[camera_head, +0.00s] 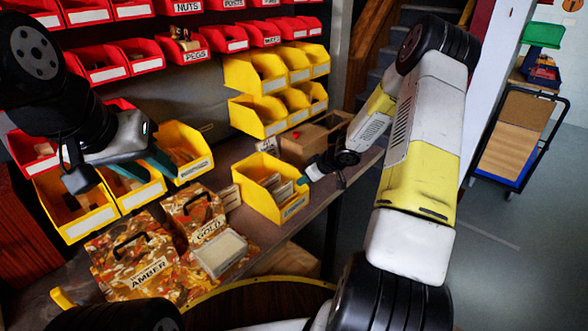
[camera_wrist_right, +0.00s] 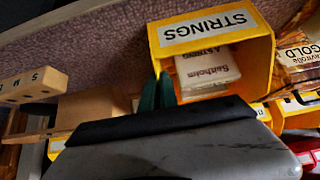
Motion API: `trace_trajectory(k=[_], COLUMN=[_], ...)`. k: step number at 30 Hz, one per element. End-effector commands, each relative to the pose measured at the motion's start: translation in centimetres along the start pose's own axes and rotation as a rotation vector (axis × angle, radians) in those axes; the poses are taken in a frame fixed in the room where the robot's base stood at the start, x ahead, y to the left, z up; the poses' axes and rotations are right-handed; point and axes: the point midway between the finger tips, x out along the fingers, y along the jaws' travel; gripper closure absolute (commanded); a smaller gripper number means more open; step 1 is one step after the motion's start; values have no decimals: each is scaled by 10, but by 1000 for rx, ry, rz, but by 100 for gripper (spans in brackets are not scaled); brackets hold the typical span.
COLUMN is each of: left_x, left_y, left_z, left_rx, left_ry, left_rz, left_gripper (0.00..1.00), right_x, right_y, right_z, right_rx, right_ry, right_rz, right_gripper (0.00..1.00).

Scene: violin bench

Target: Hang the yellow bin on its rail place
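The yellow bin (camera_head: 283,205), labelled STRINGS, stands on the bench with packets inside. It also shows in the right wrist view (camera_wrist_right: 265,62). My right gripper (camera_head: 304,180) is at the bin's right-hand wall in the head view. In the right wrist view its green fingers (camera_wrist_right: 158,92) are close together at the wall edge and look closed on it. My left gripper (camera_head: 145,168) is over the lower yellow bins at left, its teal fingers apart and nothing visible between them. The back panel has a bare stretch (camera_head: 233,151) between the lower yellow bins.
Yellow bins hang at left (camera_head: 75,222) and right (camera_head: 262,125), red bins (camera_head: 190,52) above.

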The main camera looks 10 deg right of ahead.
Motion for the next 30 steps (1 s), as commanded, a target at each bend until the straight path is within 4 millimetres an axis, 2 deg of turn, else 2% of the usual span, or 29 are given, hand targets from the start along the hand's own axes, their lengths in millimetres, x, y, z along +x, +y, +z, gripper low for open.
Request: trace_trajectory(k=[15,30], left_x=[0,0], left_y=[0,0], left_z=[0,0], left_rx=[0,0], left_ry=[0,0], left_rz=[0,0], left_gripper=[64,64], right_x=[-1,-11], right_y=[0,0], right_z=[-2,-11], right_rx=[0,-1], right_ry=[2,2], right_rz=[0,0], right_gripper=[100,100])
